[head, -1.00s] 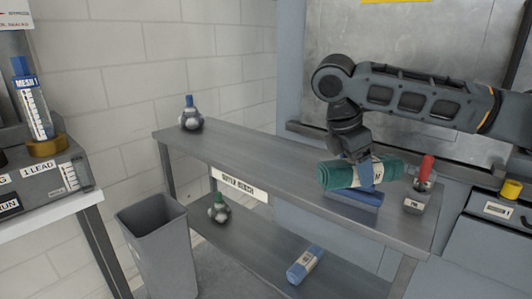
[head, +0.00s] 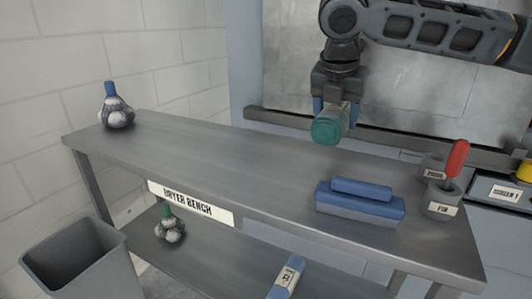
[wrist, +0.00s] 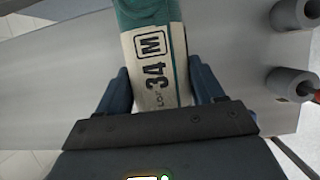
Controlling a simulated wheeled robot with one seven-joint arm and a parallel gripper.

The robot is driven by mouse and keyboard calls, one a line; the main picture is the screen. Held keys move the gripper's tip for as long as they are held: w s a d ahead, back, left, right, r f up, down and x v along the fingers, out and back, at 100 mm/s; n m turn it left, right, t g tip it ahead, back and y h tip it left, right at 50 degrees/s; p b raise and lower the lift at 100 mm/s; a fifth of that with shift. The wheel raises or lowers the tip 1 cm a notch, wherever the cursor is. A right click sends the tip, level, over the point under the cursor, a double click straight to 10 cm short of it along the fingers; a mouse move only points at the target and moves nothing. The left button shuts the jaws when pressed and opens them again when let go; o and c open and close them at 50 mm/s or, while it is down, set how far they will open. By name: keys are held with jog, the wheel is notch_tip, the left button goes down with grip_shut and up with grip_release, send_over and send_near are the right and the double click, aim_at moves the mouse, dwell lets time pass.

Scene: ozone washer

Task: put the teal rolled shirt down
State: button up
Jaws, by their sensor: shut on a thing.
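The teal rolled shirt (head: 329,127) is in my gripper (head: 336,105), above the back part of the dryer bench (head: 205,150). In the head view its round end faces the camera. In the wrist view the teal rolled shirt (wrist: 148,14) has a pale band marked "34 M" and lies between the two blue fingers of my gripper (wrist: 160,90). My gripper is shut on it. The roll appears held above the bench top, apart from it.
A blue block on a blue-grey base (head: 360,207) stands at the bench's right, beside two grey cups (head: 441,205), one holding a red-handled tool (head: 457,158). A white-and-blue bundle (head: 116,112) is at the far left. The bench middle is clear. A bin (head: 80,265) stands below left.

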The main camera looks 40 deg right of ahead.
jog(key=w+a+f, duration=0.1)
jog(key=a, duration=0.1)
jog(key=w+a+f, duration=0.2)
jog(key=a, duration=0.1)
jog(key=w+a+f, duration=0.2)
jog(key=shift+a+f+b, duration=0.15)
jog(key=shift+f+b, duration=0.1)
jog(key=shift+b, duration=0.15)
jog(key=shift+f+b, duration=0.35)
jog(key=shift+f, duration=1.6)
jog(key=o, duration=1.2)
jog(key=shift+f, duration=0.1)
jog(key=p+v, duration=0.1)
jog(key=v, duration=1.1)
jog(key=shift+p, duration=0.4)
